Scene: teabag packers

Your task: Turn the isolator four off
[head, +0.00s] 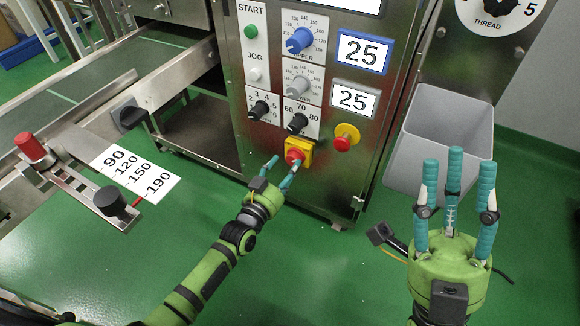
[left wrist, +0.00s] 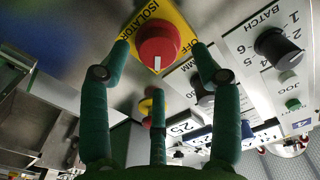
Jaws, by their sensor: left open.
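The isolator is a red rotary knob (left wrist: 158,43) on a yellow plate (left wrist: 176,22) lettered ISOLATOR and OFF. Its white mark points toward the bottom of the left wrist view. In the head view the red knob (head: 293,157) is low on the steel panel, partly behind my left gripper. My left gripper (head: 284,165) is open, with its fingers spread around the knob in the left wrist view; I cannot tell whether they touch it. My right gripper (head: 457,172) is open and empty, fingers up, right of the panel.
A red button on a yellow base (head: 345,137) sits right of the isolator. Above are black selector knobs (head: 297,122), a blue dial (head: 299,40) and displays reading 25 (head: 364,52). A grey bin (head: 447,140) stands right of the panel. A conveyor frame (head: 125,85) is at left.

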